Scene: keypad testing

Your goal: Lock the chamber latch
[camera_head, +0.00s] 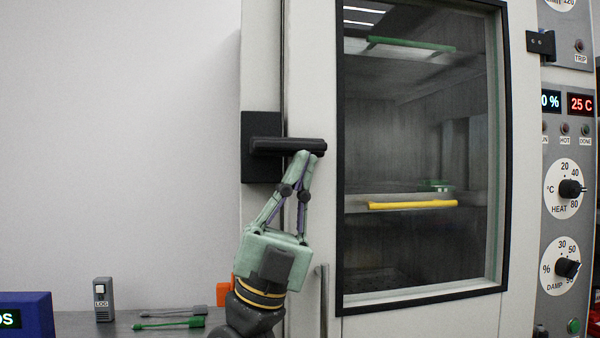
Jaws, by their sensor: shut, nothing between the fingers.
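The chamber latch has a black handle bar (275,146) on a black plate (258,170) at the left edge of the chamber door. The handle lies about horizontal, its right end reaching over the pale door frame (312,60). The door looks closed, with a dark window (415,110). My gripper (308,155) is shut and empty, its fingertips just below the right end of the handle. They look touching or very close; I cannot tell which.
Inside the chamber a shelf carries a yellow bar (412,205). Dials (570,188) and displays are on the right panel. A vertical bar handle (324,300) is right of my wrist. Low left are a blue box (25,312), a grey switch box (104,300) and green-tipped tools (170,324).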

